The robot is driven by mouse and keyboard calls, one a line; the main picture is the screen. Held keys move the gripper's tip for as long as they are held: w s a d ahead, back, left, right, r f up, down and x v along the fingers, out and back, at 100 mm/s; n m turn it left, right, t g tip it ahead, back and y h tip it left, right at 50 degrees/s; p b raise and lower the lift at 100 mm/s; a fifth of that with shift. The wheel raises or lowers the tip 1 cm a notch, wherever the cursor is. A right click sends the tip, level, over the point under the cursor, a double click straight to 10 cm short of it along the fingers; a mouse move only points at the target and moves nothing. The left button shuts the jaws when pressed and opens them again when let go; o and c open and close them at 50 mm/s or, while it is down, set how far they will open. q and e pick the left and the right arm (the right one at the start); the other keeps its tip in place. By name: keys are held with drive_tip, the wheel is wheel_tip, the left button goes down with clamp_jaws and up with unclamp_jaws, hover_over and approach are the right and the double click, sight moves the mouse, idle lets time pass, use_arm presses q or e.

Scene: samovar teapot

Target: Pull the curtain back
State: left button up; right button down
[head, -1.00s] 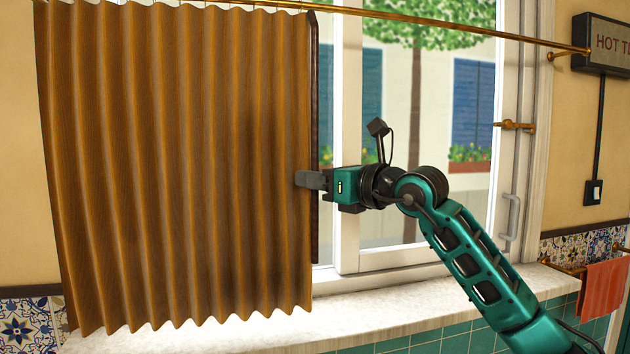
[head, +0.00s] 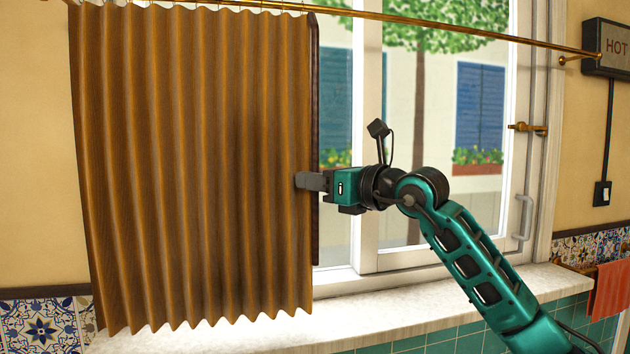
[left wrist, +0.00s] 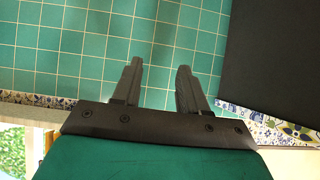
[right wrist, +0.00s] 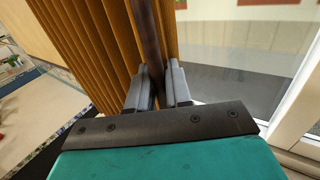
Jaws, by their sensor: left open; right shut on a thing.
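The brown pleated curtain (head: 190,170) hangs from a brass rod (head: 430,25) and covers the left part of the window. A dark vertical bar (head: 315,110) runs along its right edge. My right gripper (head: 308,181) is at this edge, about halfway down. In the right wrist view its fingers (right wrist: 160,85) are closed on the dark bar (right wrist: 148,40), with curtain folds (right wrist: 95,50) beside it. My left gripper (left wrist: 155,85) shows only in the left wrist view, open and empty in front of green tiles (left wrist: 100,40).
The uncovered window (head: 400,130) lies right of the curtain. A white sill (head: 230,335) runs below, close to the curtain's hem. A brass window catch (head: 527,127), a dark sign (head: 608,45) and an orange cloth (head: 610,288) are at the right.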

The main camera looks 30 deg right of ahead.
drive_tip(key=c, duration=1.2)
unclamp_jaws()
drive_tip(key=shift+s, duration=0.1)
use_arm(q)
drive_tip(key=d+b, duration=0.1)
drive_tip(key=b, duration=0.1)
drive_tip(key=w+d+f+b, duration=0.1)
drive_tip(key=b, duration=0.1)
drive_tip(key=shift+w+f+h, duration=0.1)
drive_tip(key=shift+f+h, duration=0.1)
drive_tip(key=shift+h, duration=0.1)
use_arm(e)
drive_tip(key=v, duration=1.2)
drive_tip(key=shift+s+d+r, duration=0.1)
drive_tip(key=shift+s+d, duration=0.05)
drive_tip(key=shift+s, duration=0.15)
use_arm(q)
drive_tip(key=shift+a, duration=0.15)
